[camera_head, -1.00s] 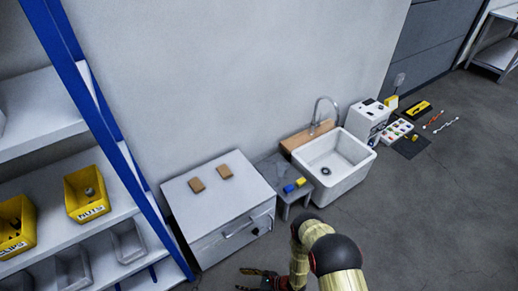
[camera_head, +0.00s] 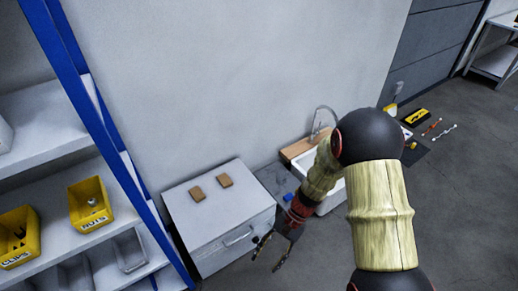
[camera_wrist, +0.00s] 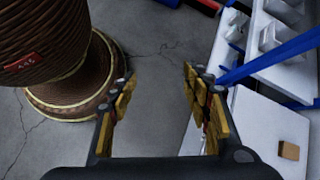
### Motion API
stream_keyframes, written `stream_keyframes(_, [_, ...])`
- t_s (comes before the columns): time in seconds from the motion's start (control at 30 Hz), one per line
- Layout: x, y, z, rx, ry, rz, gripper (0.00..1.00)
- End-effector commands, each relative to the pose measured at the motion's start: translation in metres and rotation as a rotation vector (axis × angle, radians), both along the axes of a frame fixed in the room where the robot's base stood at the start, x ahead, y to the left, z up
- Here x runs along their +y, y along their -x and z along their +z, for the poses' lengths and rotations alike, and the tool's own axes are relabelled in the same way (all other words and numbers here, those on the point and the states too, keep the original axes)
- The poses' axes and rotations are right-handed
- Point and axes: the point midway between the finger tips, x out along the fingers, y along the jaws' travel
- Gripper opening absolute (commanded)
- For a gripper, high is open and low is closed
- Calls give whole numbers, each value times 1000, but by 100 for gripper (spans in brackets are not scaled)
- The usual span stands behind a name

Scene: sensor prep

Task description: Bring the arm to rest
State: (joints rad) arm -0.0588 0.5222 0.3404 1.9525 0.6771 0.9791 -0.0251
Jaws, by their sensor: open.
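My gripper (camera_head: 271,254) is in front of the grey cabinet in the head view, with its fingers pointing down and to the left. In the wrist view its two yellow-padded fingers (camera_wrist: 160,112) stand apart with bare concrete floor between them. It is open and empty. My arm reaches across the right half of the head view and hides most of the sink.
A grey cabinet (camera_head: 215,227) with two brown blocks on top stands by the wall. A blue-framed shelf (camera_head: 119,190) holds yellow bins (camera_head: 91,204) at left. The white sink (camera_head: 332,203) is partly hidden.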

Motion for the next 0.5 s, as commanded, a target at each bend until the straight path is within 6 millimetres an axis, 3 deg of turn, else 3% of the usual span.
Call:
stream_keyframes(0.03, [-10, 1, 23, -46, 19, 38, 48])
stream_keyframes(0.1, [-24, 4, 47, -103, 49, 92, 48])
stream_keyframes(0.5, [-100, 31, 173, -428, 234, 339, 48])
